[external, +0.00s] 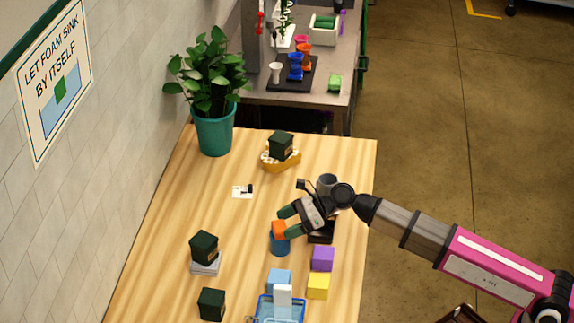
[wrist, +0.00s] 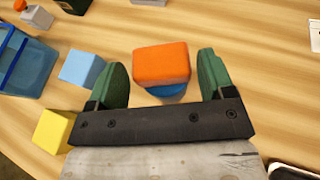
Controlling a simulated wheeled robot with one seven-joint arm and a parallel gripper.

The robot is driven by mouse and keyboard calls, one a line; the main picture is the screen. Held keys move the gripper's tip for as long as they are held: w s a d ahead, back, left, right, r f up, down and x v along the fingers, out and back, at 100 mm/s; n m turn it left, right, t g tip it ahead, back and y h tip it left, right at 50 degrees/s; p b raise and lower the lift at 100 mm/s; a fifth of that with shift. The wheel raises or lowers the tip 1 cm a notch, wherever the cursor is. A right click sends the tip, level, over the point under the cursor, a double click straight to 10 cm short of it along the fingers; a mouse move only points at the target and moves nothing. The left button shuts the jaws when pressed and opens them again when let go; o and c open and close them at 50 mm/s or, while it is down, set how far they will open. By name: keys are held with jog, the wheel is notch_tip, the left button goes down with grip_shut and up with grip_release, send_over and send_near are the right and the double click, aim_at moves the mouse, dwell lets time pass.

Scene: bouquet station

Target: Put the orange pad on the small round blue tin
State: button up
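The orange pad (external: 279,229) sits on top of the small round blue tin (external: 280,246) on the wooden table. In the wrist view, the orange pad (wrist: 162,63) covers most of the blue tin (wrist: 167,91), and only the tin's near edge shows below it. My gripper (external: 288,222) is at the pad's height. In the wrist view, the green fingers of my gripper (wrist: 162,66) stand on either side of the pad, spread wider than it, with narrow gaps showing at both sides.
Light blue (external: 279,277), purple (external: 322,258) and yellow (external: 318,286) blocks stand nearby, beside a blue basin (external: 294,312). Dark boxes (external: 204,246) stand at left. A yellow boat-like dish (external: 281,162) and a potted plant (external: 214,130) are at the back.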

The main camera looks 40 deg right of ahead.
jog(key=shift+o, duration=0.7)
jog(key=shift+r, duration=0.1)
jog(key=shift+d+r, duration=0.1)
jog(key=shift+r, duration=0.05)
jog(key=v, duration=1.2)
